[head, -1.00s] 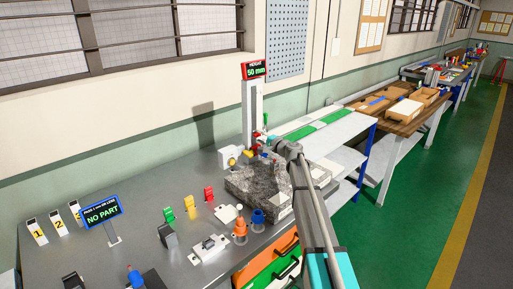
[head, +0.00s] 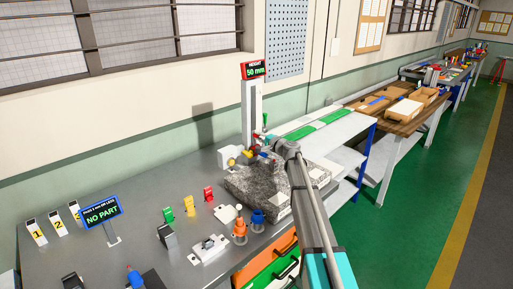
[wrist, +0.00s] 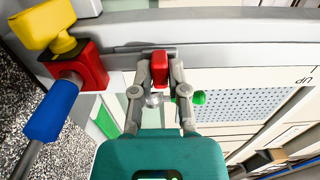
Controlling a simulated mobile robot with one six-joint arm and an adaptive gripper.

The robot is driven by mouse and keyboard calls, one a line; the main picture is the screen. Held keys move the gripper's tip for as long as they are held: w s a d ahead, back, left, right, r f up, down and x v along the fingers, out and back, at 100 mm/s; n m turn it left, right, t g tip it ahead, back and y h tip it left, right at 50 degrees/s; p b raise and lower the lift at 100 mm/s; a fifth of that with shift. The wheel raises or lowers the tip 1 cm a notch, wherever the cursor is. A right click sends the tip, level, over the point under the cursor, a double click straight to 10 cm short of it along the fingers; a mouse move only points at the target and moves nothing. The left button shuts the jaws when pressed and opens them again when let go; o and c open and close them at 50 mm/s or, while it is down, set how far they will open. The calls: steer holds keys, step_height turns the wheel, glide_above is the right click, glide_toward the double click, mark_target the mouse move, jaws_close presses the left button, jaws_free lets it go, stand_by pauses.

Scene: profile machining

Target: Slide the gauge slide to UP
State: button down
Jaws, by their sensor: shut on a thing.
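The height gauge column (head: 250,105) stands upright at the back of the bench. Its display (head: 254,70) reads 50 mm. In the wrist view my gripper (wrist: 160,70) is shut on a small red handle (wrist: 159,68), one finger on each side, against the grey gauge rail (wrist: 215,52). A larger red block (wrist: 87,66) with yellow and blue parts sits left of it on the rail. The mark UP (wrist: 304,78) shows at the right, upside down. In the head view my wrist hides part of the gauge's lower end.
A green knob (wrist: 200,97) is close beside my right finger. A sign (head: 101,214) reads NO PART. Coloured blocks and orange and blue pieces stand at the front.

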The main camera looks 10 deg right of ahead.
mark_target(253, 107)
steer(key=shift+r, duration=0.2)
steer(key=shift+r+p, duration=1.55)
steer(key=shift+p, duration=0.2)
steer(key=shift+r+p, duration=2)
steer(key=shift+p, duration=0.05)
steer(key=shift+r, duration=0.25)
steer(key=shift+r+p, duration=0.2)
steer(key=shift+p, duration=0.2)
steer(key=shift+r+p, duration=1.9)
steer(key=shift+p, duration=0.05)
